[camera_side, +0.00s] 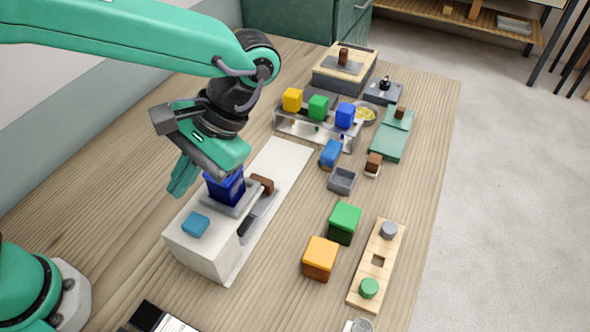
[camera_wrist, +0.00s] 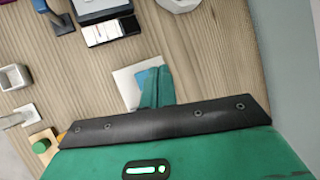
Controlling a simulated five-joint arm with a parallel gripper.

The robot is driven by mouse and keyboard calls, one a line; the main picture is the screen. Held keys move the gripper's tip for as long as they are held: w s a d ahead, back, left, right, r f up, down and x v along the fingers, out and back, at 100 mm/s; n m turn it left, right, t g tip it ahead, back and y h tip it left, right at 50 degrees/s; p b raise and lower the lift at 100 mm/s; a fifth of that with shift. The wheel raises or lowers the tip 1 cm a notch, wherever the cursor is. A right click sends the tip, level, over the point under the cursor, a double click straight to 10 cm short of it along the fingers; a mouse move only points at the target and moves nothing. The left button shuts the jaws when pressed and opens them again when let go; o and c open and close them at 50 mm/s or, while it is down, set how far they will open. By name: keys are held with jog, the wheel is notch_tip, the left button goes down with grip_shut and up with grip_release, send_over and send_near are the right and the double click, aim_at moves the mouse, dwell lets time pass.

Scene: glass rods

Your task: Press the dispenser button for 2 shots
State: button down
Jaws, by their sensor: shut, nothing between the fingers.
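The dispenser is a white box (camera_side: 205,252) standing on a long pale base on the table. A light blue square button (camera_side: 196,225) sits on its top, and a dark blue block (camera_side: 225,186) stands on a grey plate behind it. My gripper (camera_side: 178,188) is shut and empty, above and up-left of the button in the side view, apart from it. In the wrist view my shut green fingers (camera_wrist: 156,88) partly cover the blue button (camera_wrist: 145,76) and the white box top (camera_wrist: 125,82).
A green block (camera_side: 344,223) and an orange block (camera_side: 321,258) stand to the right. Beyond them is a wooden board (camera_side: 364,285) with pegs. A clear stand (camera_side: 300,125) with coloured blocks is behind. The table left of the dispenser is bare.

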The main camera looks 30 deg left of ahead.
notch_tip(320, 180, up, 3)
jog(key=shift+d, duration=0.15)
jog(key=shift+f, duration=0.2)
send_near(189, 222)
jog(key=shift+s+a+r+x, duration=0.1)
jog(key=shift+s+r+x, duration=0.05)
jog(key=shift+x, duration=0.75)
jog(key=shift+s+a+r+x, duration=0.1)
jog(key=shift+s+x, duration=0.1)
jog(key=shift+x, duration=0.7)
jog(key=shift+s+r+x, duration=0.15)
jog(key=shift+x, duration=0.8)
jog(key=shift+a+f, duration=0.15)
jog(key=shift+f, duration=1.35)
dwell(2.0)
jog(key=shift+r, duration=1.3)
